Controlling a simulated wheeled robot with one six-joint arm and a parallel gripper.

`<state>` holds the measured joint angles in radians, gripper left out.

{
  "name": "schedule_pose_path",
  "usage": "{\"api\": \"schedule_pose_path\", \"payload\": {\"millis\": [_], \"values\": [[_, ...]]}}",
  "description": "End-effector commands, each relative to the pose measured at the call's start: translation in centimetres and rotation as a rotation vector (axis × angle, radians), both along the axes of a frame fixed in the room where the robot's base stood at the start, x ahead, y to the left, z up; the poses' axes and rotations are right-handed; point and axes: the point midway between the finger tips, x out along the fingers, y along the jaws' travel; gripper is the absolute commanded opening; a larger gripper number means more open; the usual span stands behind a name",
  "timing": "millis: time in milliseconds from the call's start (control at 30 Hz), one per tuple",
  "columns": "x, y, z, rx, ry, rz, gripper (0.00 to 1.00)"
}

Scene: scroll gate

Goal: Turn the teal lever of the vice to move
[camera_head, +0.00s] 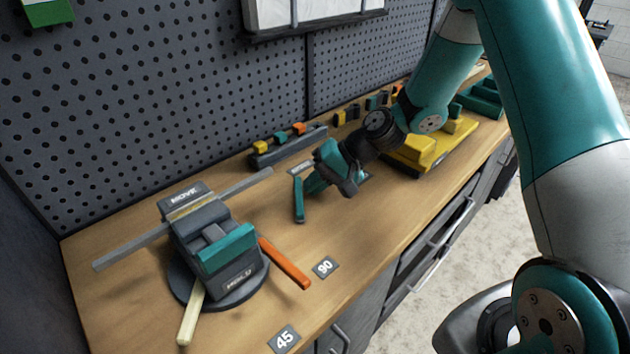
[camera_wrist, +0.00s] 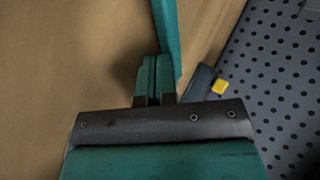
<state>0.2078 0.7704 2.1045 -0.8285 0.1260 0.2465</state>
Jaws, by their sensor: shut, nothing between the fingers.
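The vice (camera_head: 205,250) stands on a round dark base at the left of the bench, with a long grey bar held across its top. One label on it reads MOVE; a front label seems to read HOLD. A slim teal bar (camera_head: 298,200), which looks like the teal lever, is to the right of the vice; what it joins is unclear. My gripper (camera_head: 311,186) is shut and empty, its fingertips close beside this bar. In the wrist view the teal bar (camera_wrist: 166,35) runs past the shut fingertips (camera_wrist: 154,62); I cannot tell whether they touch.
An orange lever (camera_head: 285,264) and a cream lever (camera_head: 190,316) stick out from the vice. Tags 90 (camera_head: 325,267) and 45 (camera_head: 284,339) lie near the front edge. A rack of small blocks (camera_head: 288,148) and a yellow fixture (camera_head: 415,150) stand behind. A pegboard (camera_head: 150,90) closes the back.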

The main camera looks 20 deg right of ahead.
Motion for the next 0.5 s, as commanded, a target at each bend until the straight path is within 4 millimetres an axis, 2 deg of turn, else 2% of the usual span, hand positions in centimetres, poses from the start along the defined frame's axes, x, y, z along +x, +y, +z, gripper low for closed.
{"api": "schedule_pose_path", "payload": {"millis": [267, 500], "values": [[0.1, 0.0, 0.0, 0.0, 0.0, 0.011, 0.0], [1.0, 1.5, 0.1, 0.0, 0.001, 0.141, 0.0]]}}
